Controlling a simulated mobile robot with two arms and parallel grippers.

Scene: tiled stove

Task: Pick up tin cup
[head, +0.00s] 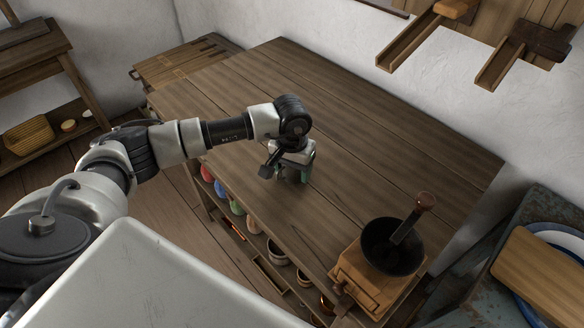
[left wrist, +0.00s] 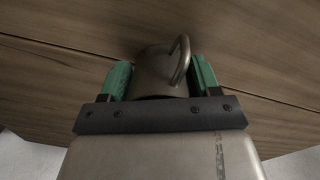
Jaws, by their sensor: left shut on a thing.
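In the left wrist view, the tin cup (left wrist: 155,72) is a dull grey metal cup with a looped handle on its right side. It sits between the green finger pads of my left gripper (left wrist: 160,82), which is shut on it. In the head view, my left gripper (head: 293,172) points down over the wooden table (head: 370,140), near its front edge. The cup is hidden there by the wrist and fingers. I cannot tell whether the cup touches the tabletop. My right gripper is in neither view.
A coffee grinder (head: 375,275) with a dark bowl and crank stands at the table's near right corner. Bowls and coloured items sit on the shelf below. A wooden board (head: 545,275) lies at the far right. The back of the tabletop is clear.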

